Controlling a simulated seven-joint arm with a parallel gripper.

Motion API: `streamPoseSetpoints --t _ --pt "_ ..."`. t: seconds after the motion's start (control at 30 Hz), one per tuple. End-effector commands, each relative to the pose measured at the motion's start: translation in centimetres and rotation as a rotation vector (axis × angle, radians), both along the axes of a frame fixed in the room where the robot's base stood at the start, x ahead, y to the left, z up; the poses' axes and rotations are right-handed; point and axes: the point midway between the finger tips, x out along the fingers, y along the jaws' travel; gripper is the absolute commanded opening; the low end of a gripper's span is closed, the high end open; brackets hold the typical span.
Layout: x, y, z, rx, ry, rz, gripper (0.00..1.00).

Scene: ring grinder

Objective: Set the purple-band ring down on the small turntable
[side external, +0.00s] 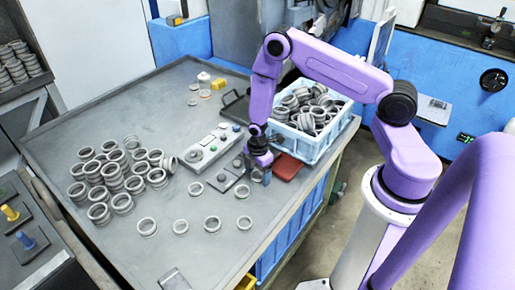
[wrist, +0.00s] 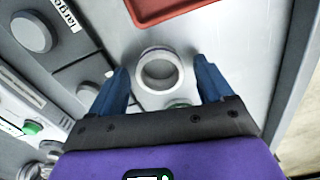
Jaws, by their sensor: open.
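In the wrist view a pale metal ring (wrist: 160,72) with a thin purplish line along its far rim lies between and slightly ahead of my blue fingertips. My gripper (wrist: 161,66) is open, with a finger on each side of the ring and visible gaps. In the side view my gripper (side external: 262,178) is low over the table's right part and hides what is beneath it. A small greenish round piece (wrist: 178,103) shows just below the ring, partly hidden by my gripper. I cannot tell for certain which part is the small turntable.
A red tray (side external: 287,167) lies just right of my gripper, with a blue crate (side external: 328,148) of rings behind. A control box (side external: 208,148) stands left. Piled rings (side external: 112,180) cover the table's left; the front middle (side external: 190,255) is mostly clear.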

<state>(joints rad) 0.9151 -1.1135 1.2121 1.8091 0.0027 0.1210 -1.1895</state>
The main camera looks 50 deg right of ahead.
Motion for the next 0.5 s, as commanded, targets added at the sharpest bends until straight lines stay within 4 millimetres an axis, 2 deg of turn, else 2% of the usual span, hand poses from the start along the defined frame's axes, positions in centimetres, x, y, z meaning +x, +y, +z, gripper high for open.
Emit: streamPoseSetpoints --t 0.5 --pt "0.2 0.2 8.4 0.000 -0.004 0.002 0.80"
